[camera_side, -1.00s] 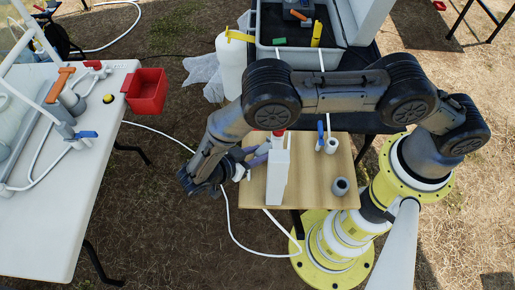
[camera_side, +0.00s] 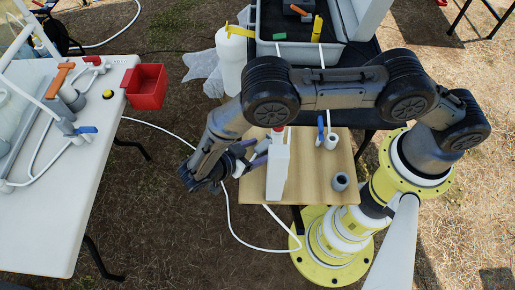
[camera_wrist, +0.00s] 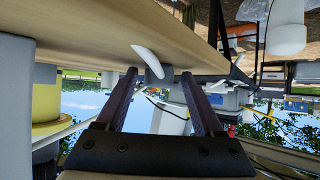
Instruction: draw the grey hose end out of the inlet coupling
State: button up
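My gripper (camera_wrist: 159,73) is open, its two dark fingers well apart at the wooden table's edge. It also shows in the side view (camera_side: 254,152), left of the white upright box (camera_side: 277,172). In the wrist view, a pale curved tube piece (camera_wrist: 148,60) lies between the fingertips, nearer the left one, with no clear contact on both sides. I cannot tell whether it is the grey hose end. Grey parts (camera_wrist: 236,75) lie beyond the right finger. The inlet coupling cannot be made out for sure; my arm and fingers cover part of that area.
A white table (camera_side: 55,225) with a red bin (camera_side: 146,90) stands at left. Open ground lies between the tables.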

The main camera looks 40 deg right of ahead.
jog(key=shift+a, duration=0.1)
jog(key=v, duration=1.3)
jog(key=shift+a+r, duration=0.15)
jog(key=shift+a, duration=0.15)
jog(key=shift+d, duration=0.1)
